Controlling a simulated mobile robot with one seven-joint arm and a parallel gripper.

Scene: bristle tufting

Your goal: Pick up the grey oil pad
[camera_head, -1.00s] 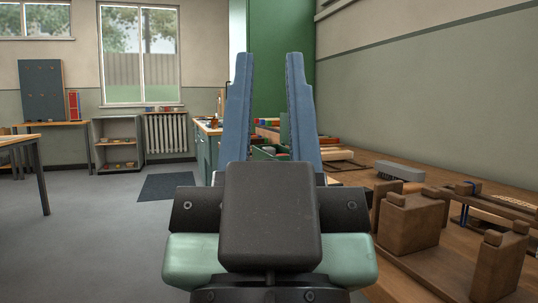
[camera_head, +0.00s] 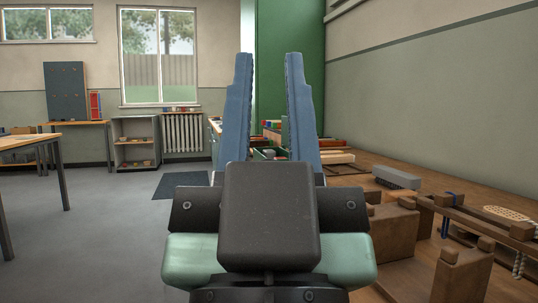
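A grey block (camera_head: 396,176) with a darker underside lies on the wooden bench at the right, beyond the brown wooden blocks. It may be the grey oil pad, but at this distance I cannot tell for sure. My gripper (camera_head: 268,62) is in the middle of the view with its two blue fingers pointing up and apart. It is open, with nothing between the fingers. The grey block is to the right of the fingers and well clear of them.
The wooden bench (camera_head: 352,198) runs along the right wall. Brown wooden fixtures (camera_head: 393,232) and a tan perforated piece (camera_head: 507,214) stand on its near part. A table (camera_head: 30,142) is at the left. Grey floor (camera_head: 105,225) is clear between.

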